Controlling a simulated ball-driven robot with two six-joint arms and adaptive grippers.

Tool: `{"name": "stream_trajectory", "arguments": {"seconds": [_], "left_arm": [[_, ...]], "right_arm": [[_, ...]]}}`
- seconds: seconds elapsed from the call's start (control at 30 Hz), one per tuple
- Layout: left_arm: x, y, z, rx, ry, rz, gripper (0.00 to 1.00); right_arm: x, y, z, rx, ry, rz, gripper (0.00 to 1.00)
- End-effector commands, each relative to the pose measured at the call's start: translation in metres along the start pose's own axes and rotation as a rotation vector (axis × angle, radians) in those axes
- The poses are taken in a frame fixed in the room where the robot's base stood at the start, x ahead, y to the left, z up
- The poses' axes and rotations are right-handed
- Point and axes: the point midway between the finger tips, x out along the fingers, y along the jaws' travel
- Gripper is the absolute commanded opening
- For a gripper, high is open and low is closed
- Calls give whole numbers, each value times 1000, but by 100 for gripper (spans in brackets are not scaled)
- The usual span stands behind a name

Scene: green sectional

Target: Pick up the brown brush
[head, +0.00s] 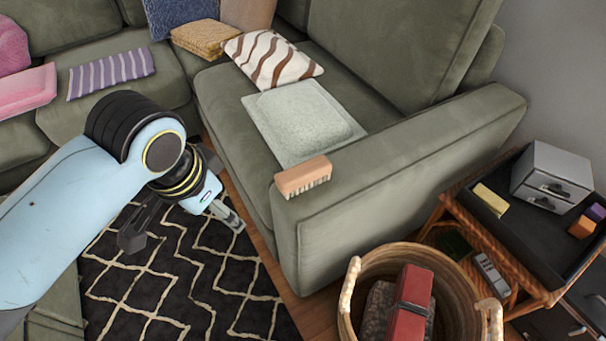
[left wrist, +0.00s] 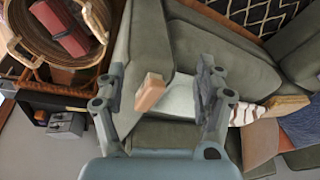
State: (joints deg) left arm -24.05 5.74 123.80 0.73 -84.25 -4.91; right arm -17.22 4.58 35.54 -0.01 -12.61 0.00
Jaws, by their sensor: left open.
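The brown brush (head: 303,177) lies on the front end of the green sofa's armrest, with its pale bristles showing along its lower right side. It also shows in the left wrist view (left wrist: 150,92), between the two fingers but farther off. My left gripper (head: 236,222) is in front of the sofa, to the left of and below the brush in the head view, above the patterned rug. In the left wrist view my left gripper (left wrist: 163,90) has its fingers spread wide with nothing held. My right gripper is not in view.
The green armrest (head: 420,155) is beside a wicker basket (head: 350,300) holding a red roll (head: 410,303). A side table with a black tray (head: 530,235) stands at right. A pale green cushion (head: 300,118) lies behind the brush; the rug (head: 190,275) is clear.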

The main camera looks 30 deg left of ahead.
Motion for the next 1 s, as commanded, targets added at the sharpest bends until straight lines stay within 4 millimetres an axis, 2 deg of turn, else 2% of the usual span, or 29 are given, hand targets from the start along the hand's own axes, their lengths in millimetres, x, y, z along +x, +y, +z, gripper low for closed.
{"name": "stream_trajectory", "arguments": {"seconds": [0.03,0.17,0.37,0.6,0.7,0.87,1.0], "left_arm": [[-2,0,-14,17,2,5,70],[3,0,-38,67,-16,21,70],[23,1,-85,154,-43,56,70],[50,8,-160,299,-83,128,70],[54,12,-183,347,-93,153,70],[63,16,-195,379,-101,171,70],[87,19,-191,381,-103,171,70]], "right_arm": [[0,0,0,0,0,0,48],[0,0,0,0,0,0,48],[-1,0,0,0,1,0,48],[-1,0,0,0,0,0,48],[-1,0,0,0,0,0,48],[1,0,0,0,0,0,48],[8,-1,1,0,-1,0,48]]}}
